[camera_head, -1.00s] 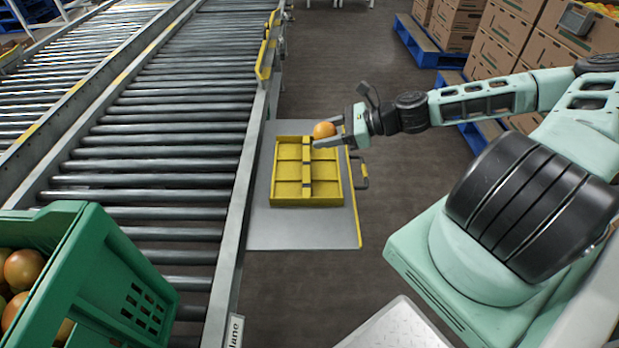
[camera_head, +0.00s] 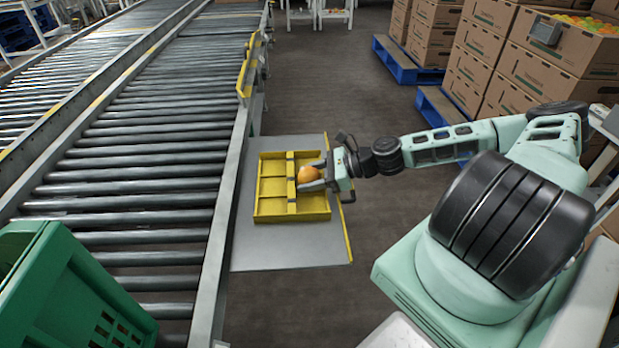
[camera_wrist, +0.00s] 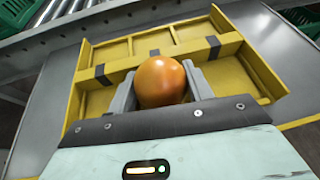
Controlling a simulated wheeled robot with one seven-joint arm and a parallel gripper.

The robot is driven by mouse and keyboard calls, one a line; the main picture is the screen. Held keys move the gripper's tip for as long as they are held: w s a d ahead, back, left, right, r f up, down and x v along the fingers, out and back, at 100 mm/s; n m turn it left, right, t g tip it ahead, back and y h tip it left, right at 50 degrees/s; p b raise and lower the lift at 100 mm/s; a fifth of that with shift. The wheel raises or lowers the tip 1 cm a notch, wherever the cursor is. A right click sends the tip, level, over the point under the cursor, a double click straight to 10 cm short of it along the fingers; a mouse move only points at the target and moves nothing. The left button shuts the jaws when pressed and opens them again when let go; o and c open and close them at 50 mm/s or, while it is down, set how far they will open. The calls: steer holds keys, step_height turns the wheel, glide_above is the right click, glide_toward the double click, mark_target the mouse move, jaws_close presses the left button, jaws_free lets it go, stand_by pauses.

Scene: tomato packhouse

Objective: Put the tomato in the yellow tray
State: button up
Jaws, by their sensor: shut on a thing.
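The orange tomato (camera_head: 308,174) is between the fingers of my gripper (camera_head: 311,175), which is shut on it. It also shows in the wrist view (camera_wrist: 161,81), with a finger on each side. The yellow tray (camera_head: 270,210) has several compartments and lies on a grey shelf beside the conveyor. In the head view, the tomato and fingers overlap the tray's right side. In the wrist view, the tray (camera_wrist: 85,75) spreads out beyond and around the tomato. The compartments that show look empty. The part behind the tomato and fingers is hidden, and I cannot tell the tomato's height above the tray.
A roller conveyor (camera_head: 150,175) runs along the left of the grey shelf (camera_head: 285,250). A green crate (camera_head: 75,290) stands at the lower left. Stacked cartons (camera_head: 555,70) on blue pallets (camera_head: 405,65) stand at the back right. Open floor lies between.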

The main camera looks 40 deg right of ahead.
steer(key=shift+f, duration=0.25)
steer(key=shift+f, duration=0.45)
steer(key=o, duration=0.8)
steer(key=shift+r, duration=0.1)
